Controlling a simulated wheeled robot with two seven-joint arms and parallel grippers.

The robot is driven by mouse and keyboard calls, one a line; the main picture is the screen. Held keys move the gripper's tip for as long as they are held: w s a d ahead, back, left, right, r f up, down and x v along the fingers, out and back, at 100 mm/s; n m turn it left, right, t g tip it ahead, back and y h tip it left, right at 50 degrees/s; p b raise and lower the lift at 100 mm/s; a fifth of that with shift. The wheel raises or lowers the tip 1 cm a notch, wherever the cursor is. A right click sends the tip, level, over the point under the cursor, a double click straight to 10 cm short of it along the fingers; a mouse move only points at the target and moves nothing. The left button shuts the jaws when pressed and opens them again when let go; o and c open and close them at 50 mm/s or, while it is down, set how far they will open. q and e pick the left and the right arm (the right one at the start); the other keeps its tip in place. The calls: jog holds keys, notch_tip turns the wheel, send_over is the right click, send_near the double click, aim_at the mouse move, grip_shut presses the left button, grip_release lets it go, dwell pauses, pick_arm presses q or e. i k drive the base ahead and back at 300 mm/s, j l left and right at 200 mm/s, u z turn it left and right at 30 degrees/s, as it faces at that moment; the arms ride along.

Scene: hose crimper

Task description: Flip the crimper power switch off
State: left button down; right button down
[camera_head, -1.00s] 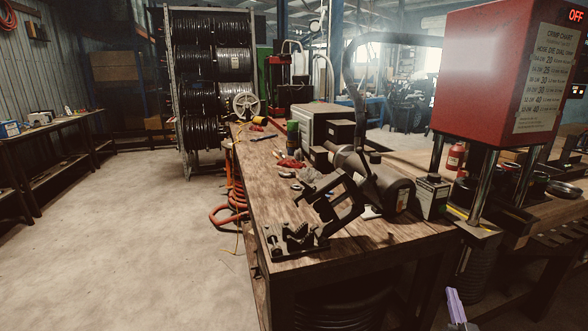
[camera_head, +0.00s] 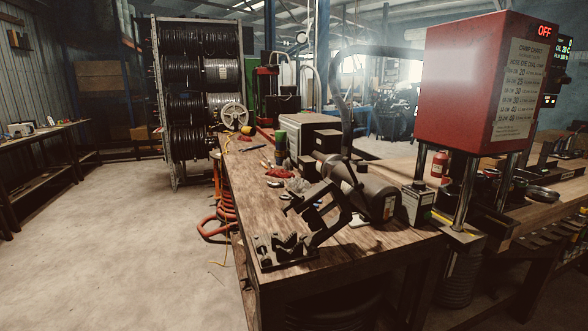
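The crimper (camera_head: 468,85) is a red box on metal posts at the upper right, standing on the workbench. A chart of hose die settings is on its side. A small display (camera_head: 545,31) at its top right reads OFF in red. Smaller green readouts and orange-lit spots show on the dark control face below the display, near the right edge. I cannot make out which part is the power switch. Neither of my grippers shows in the head view.
A wooden workbench (camera_head: 246,197) runs away from me, with a vise-like clamp (camera_head: 315,215), a grinder-like machine and small tools on it. Hose reels on a rack (camera_head: 154,110) stand behind. The concrete floor at left is clear.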

aim_at(564, 75)
jog(key=z, duration=1.5)
